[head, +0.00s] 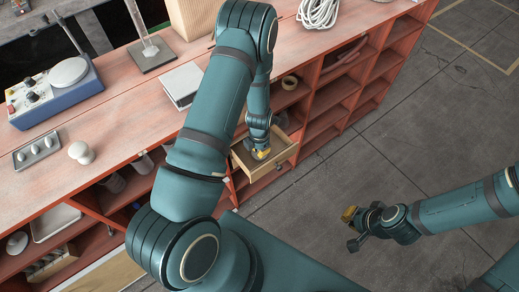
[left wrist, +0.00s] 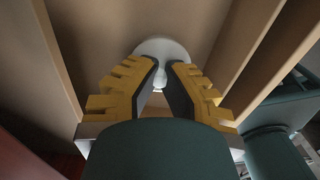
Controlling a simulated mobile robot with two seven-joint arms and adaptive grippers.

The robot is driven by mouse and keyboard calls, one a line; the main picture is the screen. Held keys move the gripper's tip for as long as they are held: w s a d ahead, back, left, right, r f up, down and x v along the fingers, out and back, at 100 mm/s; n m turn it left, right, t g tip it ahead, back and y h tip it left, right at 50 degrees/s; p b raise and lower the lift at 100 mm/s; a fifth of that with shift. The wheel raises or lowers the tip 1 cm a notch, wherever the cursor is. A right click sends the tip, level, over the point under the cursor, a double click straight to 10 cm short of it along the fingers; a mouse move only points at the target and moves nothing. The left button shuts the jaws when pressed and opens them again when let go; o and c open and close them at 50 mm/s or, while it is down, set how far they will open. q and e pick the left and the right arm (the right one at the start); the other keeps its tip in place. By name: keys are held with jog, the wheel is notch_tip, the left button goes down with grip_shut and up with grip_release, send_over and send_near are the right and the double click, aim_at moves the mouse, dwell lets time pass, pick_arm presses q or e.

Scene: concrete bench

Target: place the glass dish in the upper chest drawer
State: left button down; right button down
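My left gripper (head: 261,154) reaches down inside the open upper drawer (head: 286,154) of the red bench. In the left wrist view, its yellow fingers (left wrist: 164,66) are close together with a pale, round glass dish (left wrist: 163,46) at their tips. A narrow pale part of the dish lies between the finger pads, which appear closed on it. The dish is low in the drawer; whether it touches the bottom is unclear. In the head view the gripper and arm hide it. My right gripper (head: 352,228) is over the floor, away from the bench; its opening is unclear.
The drawer walls (left wrist: 240,50) stand close on both sides of my left gripper. The bench top carries a blue device (head: 55,92), a grey tray (head: 36,152), a white knobbed object (head: 81,152), a white box (head: 181,85) and a cable coil (head: 318,12).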

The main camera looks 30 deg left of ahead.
pick_arm(q)
jog(key=c, duration=1.1)
grip_release()
jog(key=shift+c, duration=0.2)
notch_tip(320, 180, up, 12)
jog(key=p, duration=0.4)
jog(key=s+d+m+h, duration=0.2)
jog(key=s+d+m, duration=0.3)
jog(key=m, duration=1)
jog(key=s+d+m+t+h, duration=0.1)
jog(key=s+d+m, duration=0.5)
jog(key=d+m, duration=0.6)
jog(key=shift+s+m+t+h, duration=0.3)
jog(key=shift+m+h, duration=0.1)
jog(key=shift+m, duration=1.1)
jog(key=shift+r, duration=0.1)
